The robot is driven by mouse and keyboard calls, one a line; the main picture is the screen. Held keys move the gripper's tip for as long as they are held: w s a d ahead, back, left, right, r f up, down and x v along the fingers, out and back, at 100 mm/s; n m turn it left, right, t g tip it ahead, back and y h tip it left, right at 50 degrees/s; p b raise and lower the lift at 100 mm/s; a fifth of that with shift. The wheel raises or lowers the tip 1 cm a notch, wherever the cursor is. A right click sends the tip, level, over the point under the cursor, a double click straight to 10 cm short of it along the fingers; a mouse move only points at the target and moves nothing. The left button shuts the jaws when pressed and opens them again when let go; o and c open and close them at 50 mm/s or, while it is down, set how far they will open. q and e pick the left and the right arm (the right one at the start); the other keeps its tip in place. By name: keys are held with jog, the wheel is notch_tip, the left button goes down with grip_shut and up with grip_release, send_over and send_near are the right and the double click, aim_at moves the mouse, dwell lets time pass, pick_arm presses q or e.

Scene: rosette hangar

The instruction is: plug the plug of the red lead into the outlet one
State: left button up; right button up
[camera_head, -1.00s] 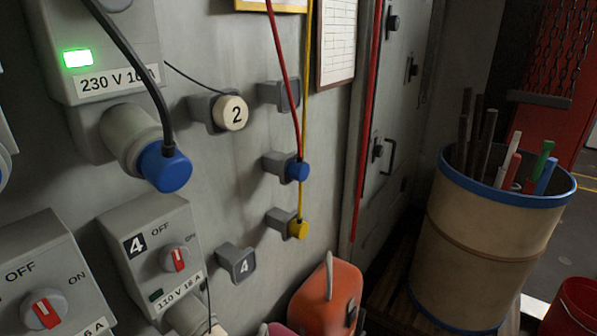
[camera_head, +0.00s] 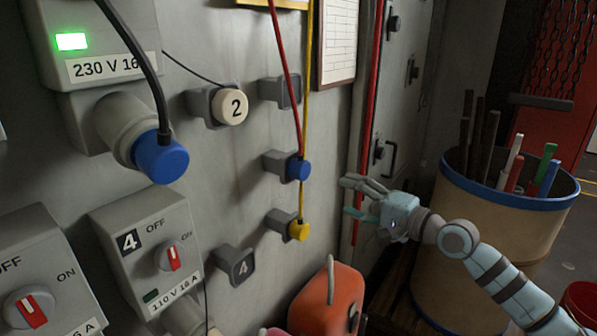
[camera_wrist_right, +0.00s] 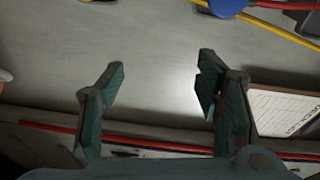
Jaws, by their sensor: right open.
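The red lead (camera_head: 286,75) hangs down the grey wall panel to its blue plug (camera_head: 299,168), which sits in a grey holder (camera_head: 276,165). The blue plug also shows at the top edge of the right wrist view (camera_wrist_right: 228,6). My right gripper (camera_head: 353,198) is open and empty, to the right of the blue plug and slightly lower, apart from it. No outlet in view shows a number one. A 230 V outlet (camera_head: 108,120) at the upper left holds another blue plug (camera_head: 160,160) on a black lead. My left gripper is not in view.
A yellow plug (camera_head: 298,230) on a yellow lead sits just below.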

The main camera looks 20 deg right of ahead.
aim_at(306, 171)
jog(key=s+a+r+y, duration=0.3)
jog(key=a+r, duration=0.2)
jog(key=r, duration=0.1)
jog(key=shift+r+n+g, duration=0.15)
jog(key=shift+n+g, duration=0.15)
jog(key=shift+g, duration=0.1)
jog(key=p+x, duration=0.5)
jog(key=x, duration=0.3)
jog(key=shift+r, duration=0.15)
jog(key=shift+w+a+p, duration=0.25)
jog(key=shift+w+p, duration=0.05)
jog(key=shift+w, duration=0.1)
jog(key=shift+p, duration=0.45)
